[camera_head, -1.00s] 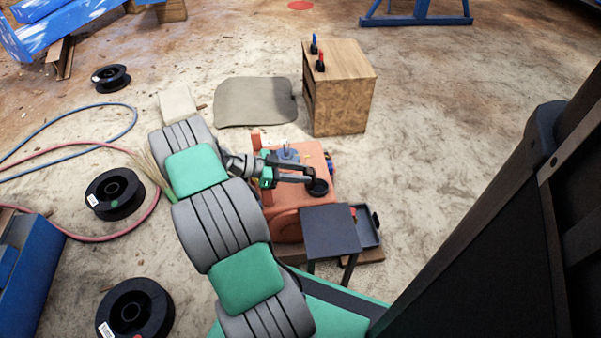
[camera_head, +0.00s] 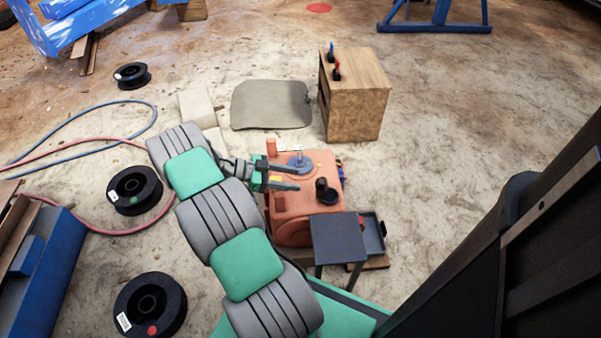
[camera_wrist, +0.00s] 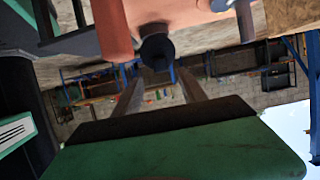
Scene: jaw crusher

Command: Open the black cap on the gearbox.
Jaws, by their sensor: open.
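The orange gearbox (camera_head: 288,207) stands on the floor right of my arm; part of its orange body (camera_wrist: 112,30) shows at the top of the wrist view. The black cap (camera_head: 327,194) is on its top, towards the right. It shows as two dark lumps, one behind the other; I cannot tell for sure whether it is open. In the wrist view the round black cap (camera_wrist: 157,51) is just beyond my fingertips. My gripper (camera_head: 299,179) is open and empty, with its fingers pointing right over the gearbox, apart from the cap and left of it.
A dark stool (camera_head: 338,238) and a grey tray (camera_head: 374,232) stand close in front of the gearbox. A wooden cabinet (camera_head: 357,110) with small red and blue handled items is behind. A grey mat (camera_head: 271,105), hoses and black spools (camera_head: 135,190) lie on the floor.

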